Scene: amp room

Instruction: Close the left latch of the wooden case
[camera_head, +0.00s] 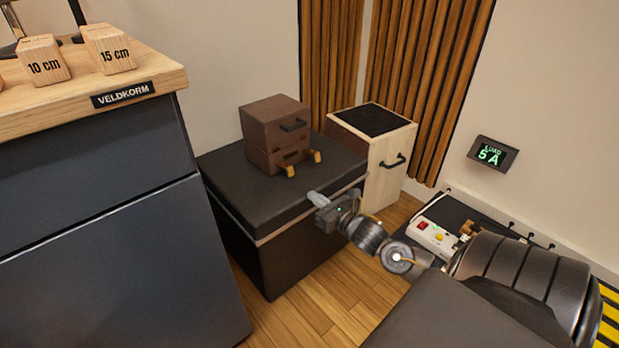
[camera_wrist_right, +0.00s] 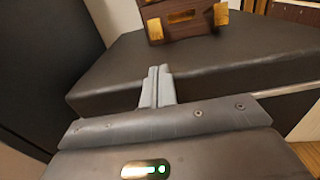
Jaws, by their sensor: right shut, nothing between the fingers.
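In the right wrist view, the case (camera_wrist_right: 184,30), left latch (camera_wrist_right: 155,28) and right latch (camera_wrist_right: 221,14) show at the top, with the upper case cut off. My right gripper (camera_head: 313,196) is shut and empty near the bench's front edge, short of the latches; its fingers (camera_wrist_right: 157,74) point towards the case. My left gripper is not in view.
The bench top (camera_head: 235,180) is clear around the case. A tall dark cabinet with a wooden top (camera_head: 60,110) stands at left. A small display (camera_head: 492,154) is on the right wall.

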